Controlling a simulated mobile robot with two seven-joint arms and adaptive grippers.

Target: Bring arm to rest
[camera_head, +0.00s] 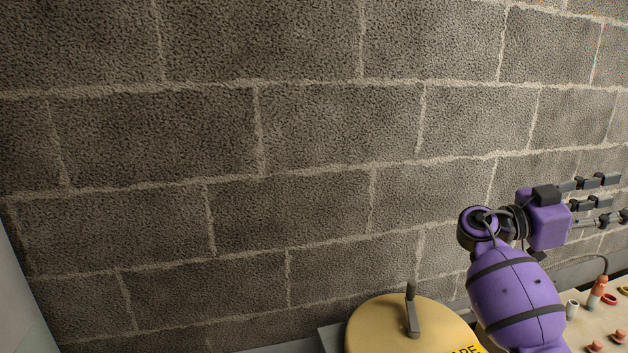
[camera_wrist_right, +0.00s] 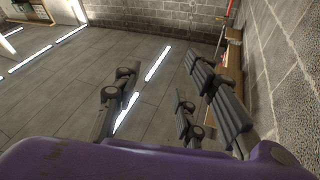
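My right arm (camera_head: 515,300), purple with black bands, rises from the bottom right in the head view. Its right gripper (camera_head: 610,199) points to the right, in front of the block wall and above the cream surface. In the right wrist view the dark fingers of the right gripper (camera_wrist_right: 160,78) are spread apart with nothing between them, only the floor beyond. My left arm and left gripper are in neither view.
A cream round reel (camera_head: 385,330) with a grey handle (camera_head: 412,312) stands at the bottom centre. Small orange, red and white parts sit on a cream surface (camera_head: 572,343) at lower right. The block wall (camera_head: 250,130) fills the background. The wrist view shows open grey floor (camera_wrist_right: 60,100).

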